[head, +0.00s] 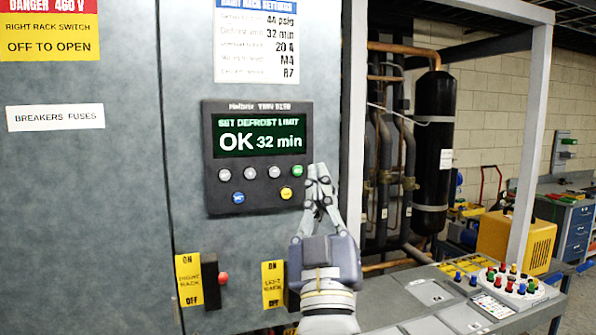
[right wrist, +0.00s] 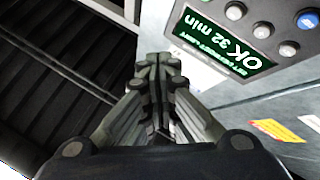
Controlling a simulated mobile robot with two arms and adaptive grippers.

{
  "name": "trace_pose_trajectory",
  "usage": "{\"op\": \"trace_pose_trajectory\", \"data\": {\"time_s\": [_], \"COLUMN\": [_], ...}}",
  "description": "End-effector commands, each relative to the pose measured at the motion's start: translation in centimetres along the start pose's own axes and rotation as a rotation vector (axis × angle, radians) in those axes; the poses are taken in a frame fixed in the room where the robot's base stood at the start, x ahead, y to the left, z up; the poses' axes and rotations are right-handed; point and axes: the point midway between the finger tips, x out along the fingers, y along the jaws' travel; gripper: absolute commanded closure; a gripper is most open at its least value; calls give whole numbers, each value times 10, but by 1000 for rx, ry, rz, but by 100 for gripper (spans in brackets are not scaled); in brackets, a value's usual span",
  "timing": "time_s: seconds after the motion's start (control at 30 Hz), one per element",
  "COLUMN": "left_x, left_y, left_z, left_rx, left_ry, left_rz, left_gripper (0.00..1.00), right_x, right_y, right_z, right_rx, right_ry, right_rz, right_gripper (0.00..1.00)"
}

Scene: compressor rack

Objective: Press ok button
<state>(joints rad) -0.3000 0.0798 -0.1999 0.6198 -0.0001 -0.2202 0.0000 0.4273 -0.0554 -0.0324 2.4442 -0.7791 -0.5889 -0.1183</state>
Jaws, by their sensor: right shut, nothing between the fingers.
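A dark control panel (head: 257,205) is on the grey cabinet door in the head view. Its lit display (head: 258,137) reads "SET DEFROST LIMIT" and "OK 32 min". Below are three grey buttons, a green button (head: 297,171), a blue button (head: 238,198) and a yellow button (head: 286,193). Their labels are too small to read. My right gripper (head: 319,176) is shut and empty, its tips just right of the green button; contact cannot be told. In the right wrist view, the shut fingers (right wrist: 155,65) are beside the display (right wrist: 225,42). My left gripper is not in view.
Below the panel are rack switches with yellow plates (head: 188,280) and a red knob (head: 222,279). A white frame post (head: 353,120) stands right of the panel, with copper pipes and a black cylinder (head: 434,140) behind. A button console (head: 505,290) is at lower right.

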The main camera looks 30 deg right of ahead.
Motion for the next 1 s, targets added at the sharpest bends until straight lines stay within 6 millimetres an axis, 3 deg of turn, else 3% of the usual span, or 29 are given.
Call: {"op": "trace_pose_trajectory", "data": {"time_s": [0.37, 1.0], "left_x": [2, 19], "left_y": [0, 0], "left_z": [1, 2], "left_rx": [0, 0], "left_ry": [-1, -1], "left_rz": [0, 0], "left_gripper": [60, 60], "right_x": [7, 58], "right_y": [-6, -44], "right_z": [6, 44], "right_rx": [-1, 1], "right_ry": [-1, -1], "right_rz": [-2, -1], "right_gripper": [100, 100]}}
